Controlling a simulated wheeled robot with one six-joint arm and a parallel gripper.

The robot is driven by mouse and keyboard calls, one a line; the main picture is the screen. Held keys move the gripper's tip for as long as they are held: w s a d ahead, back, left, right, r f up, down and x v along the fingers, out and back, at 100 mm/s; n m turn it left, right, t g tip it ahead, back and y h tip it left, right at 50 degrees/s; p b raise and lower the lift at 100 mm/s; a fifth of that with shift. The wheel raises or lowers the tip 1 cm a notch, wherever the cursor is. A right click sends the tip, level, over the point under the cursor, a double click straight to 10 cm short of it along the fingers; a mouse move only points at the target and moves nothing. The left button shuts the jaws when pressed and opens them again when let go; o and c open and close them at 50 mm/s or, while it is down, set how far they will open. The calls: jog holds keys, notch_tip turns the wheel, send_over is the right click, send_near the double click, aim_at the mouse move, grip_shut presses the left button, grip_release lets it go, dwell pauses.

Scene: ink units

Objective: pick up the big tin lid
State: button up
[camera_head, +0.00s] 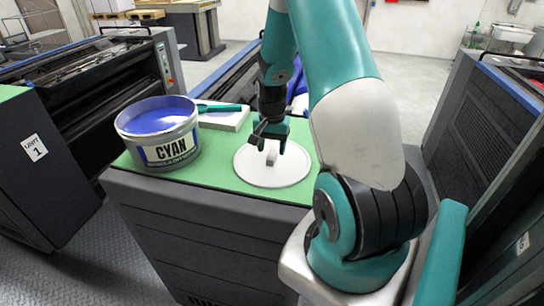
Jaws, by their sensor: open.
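The big tin lid (289,174) is a pale, round disc lying flat on the green top of a dark cabinet. A small grey block-like handle (272,157) stands up near its middle. My gripper (268,146) is open and points down just above this handle. Whether the fingers are on both sides of the handle or still above it, I cannot tell. My arm comes in from the right and hides the surface behind the lid.
An open tin marked CYAN (158,150), with blue ink inside, stands left of the lid. Behind it lies a white slab (232,120) with a teal-handled tool (218,108) on it. Dark machines stand at left and right. A strip of green top (225,185) is bare in front.

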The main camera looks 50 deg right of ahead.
jog(key=shift+f, duration=1.35)
grip_shut()
jog(key=shift+r, duration=0.15)
